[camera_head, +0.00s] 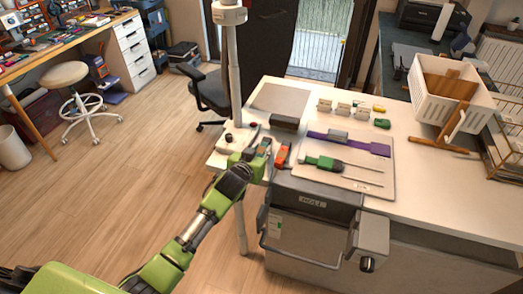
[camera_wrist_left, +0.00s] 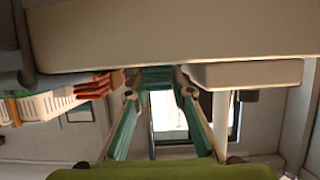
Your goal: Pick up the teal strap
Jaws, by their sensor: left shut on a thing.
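My left gripper (camera_head: 262,150) reaches over the near left corner of the white worktop, beside an orange-red object (camera_head: 281,156). In the left wrist view its two fingers run up on either side of a teal piece (camera_wrist_left: 157,78), which looks like the teal strap. The fingertips are closed on it, just under a pale edge. I cannot make out the teal strap in the head view, where the gripper covers that spot. My right gripper is not in view.
On the worktop (camera_head: 400,120), a pale board holds a purple strap (camera_head: 365,147) and a green-handled tool (camera_head: 325,162). A white crate (camera_head: 420,85) stands at the right. A white pole (camera_head: 234,75) rises behind my gripper. A dark-topped grey unit (camera_head: 312,200) stands in front.

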